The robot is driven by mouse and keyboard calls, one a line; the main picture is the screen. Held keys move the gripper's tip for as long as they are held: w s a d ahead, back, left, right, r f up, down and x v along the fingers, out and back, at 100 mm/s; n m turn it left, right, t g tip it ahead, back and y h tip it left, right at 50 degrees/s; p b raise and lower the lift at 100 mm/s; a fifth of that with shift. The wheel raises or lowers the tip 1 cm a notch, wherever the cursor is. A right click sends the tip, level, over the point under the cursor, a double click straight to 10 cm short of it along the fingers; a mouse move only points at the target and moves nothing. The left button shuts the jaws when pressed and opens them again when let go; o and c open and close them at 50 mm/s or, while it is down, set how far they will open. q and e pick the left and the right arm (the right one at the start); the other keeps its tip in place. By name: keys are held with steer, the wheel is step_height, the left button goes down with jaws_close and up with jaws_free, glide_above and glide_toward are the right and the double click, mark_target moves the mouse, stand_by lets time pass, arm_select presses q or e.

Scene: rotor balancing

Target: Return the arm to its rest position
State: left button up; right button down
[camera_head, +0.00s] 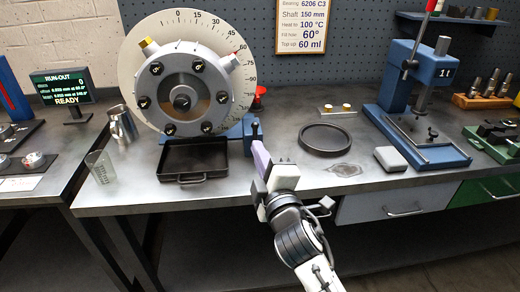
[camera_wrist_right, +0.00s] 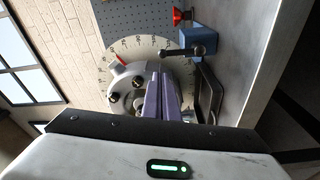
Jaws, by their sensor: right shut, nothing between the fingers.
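My right gripper (camera_head: 259,150) is shut and empty, its purple fingers pressed together. It is over the front part of the workbench, just right of the black tray. In the right wrist view its purple fingers (camera_wrist_right: 162,98) show side by side, with nothing between them. My right arm reaches in from the bottom right. My left gripper is in neither view.
The rotor (camera_head: 183,82) stands before a round dial (camera_head: 128,75). A black tray (camera_head: 215,160), a black ring (camera_head: 326,139) and a blue press (camera_head: 397,80) are on the workbench (camera_head: 290,180). A metal jug (camera_head: 122,125) and clear beaker (camera_head: 100,167) stand left.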

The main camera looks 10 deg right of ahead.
steer(key=s+d+f+m+g, duration=0.15)
steer(key=s+f, duration=0.25)
steer(key=f, duration=0.4)
steer(key=s+f+m+g+y, duration=0.1)
steer(key=s+f+m+g, duration=0.15)
steer(key=s+f, duration=0.35)
steer(key=s+d+f+m+g, duration=0.1)
steer(key=s+f+m, duration=0.2)
steer(key=f, duration=0.6)
steer(key=s+f+m+g, duration=0.2)
steer(key=s+f, duration=0.4)
steer(key=s, duration=0.3)
steer(key=s+d+f+m+g, duration=0.1)
steer(key=s+f+m+g, duration=0.2)
steer(key=s+f, duration=0.3)
steer(key=s+m, duration=0.1)
steer(key=s, duration=0.1)
steer(key=shift+s+d+f+m+y, duration=0.2)
steer(key=shift+s+d+m+y, duration=0.1)
steer(key=shift+s+y, duration=0.1)
